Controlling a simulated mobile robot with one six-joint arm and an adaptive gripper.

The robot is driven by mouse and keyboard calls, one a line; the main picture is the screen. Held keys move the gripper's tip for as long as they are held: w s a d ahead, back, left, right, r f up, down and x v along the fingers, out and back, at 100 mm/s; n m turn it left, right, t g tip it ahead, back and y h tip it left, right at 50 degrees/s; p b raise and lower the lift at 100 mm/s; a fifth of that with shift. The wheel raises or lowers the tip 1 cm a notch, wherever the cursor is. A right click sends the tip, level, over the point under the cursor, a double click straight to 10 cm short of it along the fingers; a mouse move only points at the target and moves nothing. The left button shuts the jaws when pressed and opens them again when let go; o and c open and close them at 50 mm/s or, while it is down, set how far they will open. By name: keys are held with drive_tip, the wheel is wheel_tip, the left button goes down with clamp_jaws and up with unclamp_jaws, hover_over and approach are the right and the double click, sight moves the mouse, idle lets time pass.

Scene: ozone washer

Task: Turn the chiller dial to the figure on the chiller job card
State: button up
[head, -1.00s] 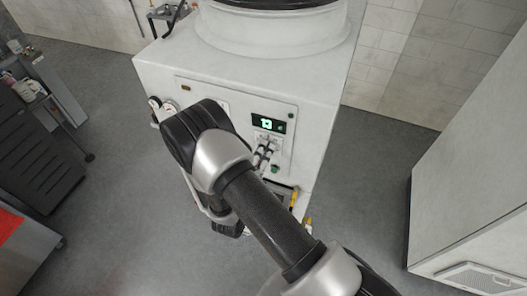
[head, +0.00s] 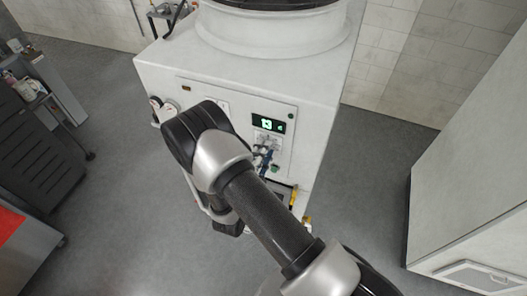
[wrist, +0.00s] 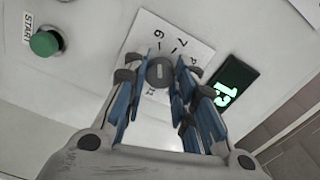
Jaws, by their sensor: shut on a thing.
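The chiller dial (wrist: 160,72) is a small dark grey round knob on a white scale plate (wrist: 168,32) with black numbers; a 6 and a 7 are readable, others are partly covered. My gripper (wrist: 159,80) is shut on the dial, one blue-padded finger on each side of it. In the head view my gripper (head: 264,158) is at the panel just below the display. The green-lit display (wrist: 230,90) appears to read 13, tilted in the wrist view; it also shows in the head view (head: 268,124). I cannot make out a job card in either view.
A green START button (wrist: 44,43) is left of the dial in the wrist view. The white chiller body (head: 325,90) stands against the tiled wall. A white cabinet (head: 470,180) is at the right, a dark cart (head: 35,150) at the left. Grey floor lies between.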

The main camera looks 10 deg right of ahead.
idle(0.4)
drive_tip(key=o, duration=1.1)
drive_tip(key=v, duration=1.2)
